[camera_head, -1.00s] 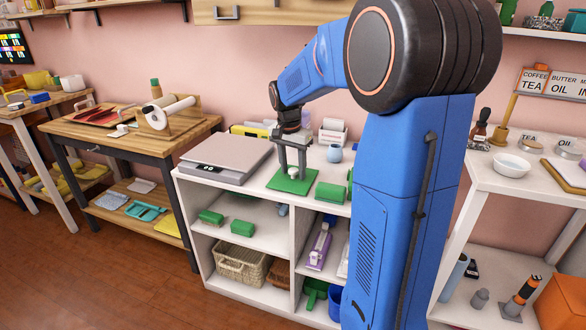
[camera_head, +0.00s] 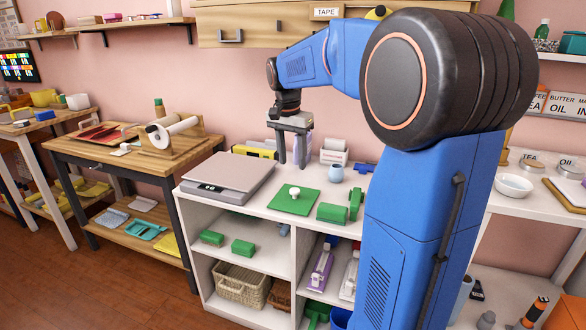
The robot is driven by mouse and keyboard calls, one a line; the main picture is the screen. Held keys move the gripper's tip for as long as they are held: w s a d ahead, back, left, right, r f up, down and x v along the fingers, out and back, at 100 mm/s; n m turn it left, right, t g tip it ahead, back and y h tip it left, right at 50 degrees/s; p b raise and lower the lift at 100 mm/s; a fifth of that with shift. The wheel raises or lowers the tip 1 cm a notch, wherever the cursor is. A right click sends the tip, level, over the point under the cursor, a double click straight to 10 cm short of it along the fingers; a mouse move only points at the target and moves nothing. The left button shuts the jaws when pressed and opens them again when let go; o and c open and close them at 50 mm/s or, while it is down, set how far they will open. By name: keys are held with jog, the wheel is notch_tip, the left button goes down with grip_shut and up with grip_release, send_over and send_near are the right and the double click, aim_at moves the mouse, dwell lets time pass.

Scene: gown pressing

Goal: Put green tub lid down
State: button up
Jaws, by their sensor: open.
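The green tub lid (camera_head: 288,203) is a flat green square with a white knob (camera_head: 294,192) on top. It lies flat on the white shelf unit's top (camera_head: 250,203), to the right of the grey scale. My gripper (camera_head: 291,165) is open and empty, fingers pointing down. It is apart from the lid, above and behind it in the picture. Nothing hides the lid.
A grey scale (camera_head: 229,174) stands left of the lid. Green blocks (camera_head: 332,213) and a light blue cup (camera_head: 336,174) are to its right. A yellow box (camera_head: 254,151) and a white box (camera_head: 334,152) stand behind. A little bare top shows in front of the lid.

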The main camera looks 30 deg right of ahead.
jog(key=s+a+f+n+t, duration=0.1)
jog(key=s+a+n, duration=0.2)
jog(key=s+a, duration=0.35)
jog(key=s+a+f+n+t, duration=0.1)
jog(key=s+a+n, duration=0.2)
jog(key=s, duration=0.6)
jog(key=s+a+f+n+t, duration=0.1)
jog(key=s+a+f+n, duration=0.1)
jog(key=s, duration=0.5)
jog(key=s+a+f+n+t+y, duration=0.1)
jog(key=s+a+f+n, duration=0.2)
jog(key=s+f, duration=0.3)
jog(key=shift+s+f+n, duration=0.3)
jog(key=shift+s+n, duration=0.2)
jog(key=shift+n, duration=0.3)
jog(key=shift+d, duration=0.1)
